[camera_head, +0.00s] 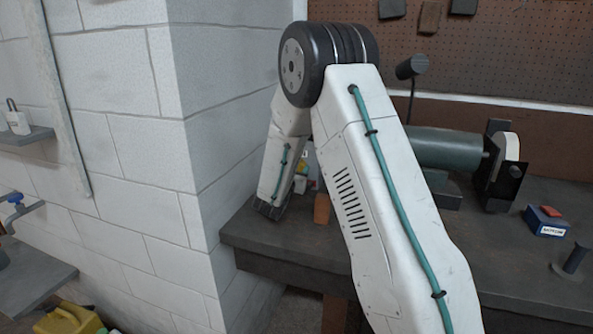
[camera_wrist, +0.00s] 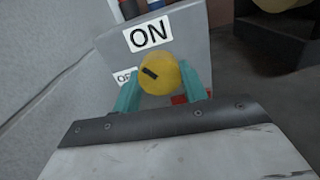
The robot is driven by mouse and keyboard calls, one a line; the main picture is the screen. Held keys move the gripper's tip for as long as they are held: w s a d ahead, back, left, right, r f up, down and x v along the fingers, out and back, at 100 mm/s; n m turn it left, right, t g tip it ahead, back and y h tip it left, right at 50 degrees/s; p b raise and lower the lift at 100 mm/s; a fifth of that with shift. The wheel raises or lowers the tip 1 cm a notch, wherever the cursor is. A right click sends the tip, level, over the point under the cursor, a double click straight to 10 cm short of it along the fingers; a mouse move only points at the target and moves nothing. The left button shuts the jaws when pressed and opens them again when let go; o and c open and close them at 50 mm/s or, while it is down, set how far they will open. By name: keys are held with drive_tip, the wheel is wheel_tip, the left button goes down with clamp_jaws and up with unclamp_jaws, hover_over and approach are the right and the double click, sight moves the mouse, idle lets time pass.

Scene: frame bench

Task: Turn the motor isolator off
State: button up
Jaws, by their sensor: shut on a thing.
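In the wrist view the motor isolator is a grey box (camera_wrist: 195,42) with a round yellow knob (camera_wrist: 165,82) on its face. A white ON label (camera_wrist: 148,34) is above the knob. A white OFF label (camera_wrist: 124,76) is to its left, partly hidden by a finger. The knob's short black mark lies left of its centre, pointing toward the left, slightly upward. My gripper (camera_wrist: 160,74) has its teal fingers on either side of the knob and is shut on it.
In the head view a block wall (camera_head: 120,100) stands close left of my wrist. The dark bench (camera_head: 290,238) carries a green-bodied grinder (camera_head: 447,150), an orange-brown block (camera_head: 321,208) and a blue box (camera_head: 546,221). A red part (camera_wrist: 179,99) shows beside the knob in the wrist view.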

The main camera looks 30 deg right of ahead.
drive_tip(key=n, duration=0.5)
drive_tip(key=shift+n, duration=0.3)
drive_tip(key=n, duration=0.5)
drive_tip(key=shift+r, duration=0.1)
drive_tip(key=shift+n, duration=0.3)
drive_tip(key=o, duration=1)
drive_tip(key=shift+c, duration=0.2)
drive_tip(key=v, duration=0.8)
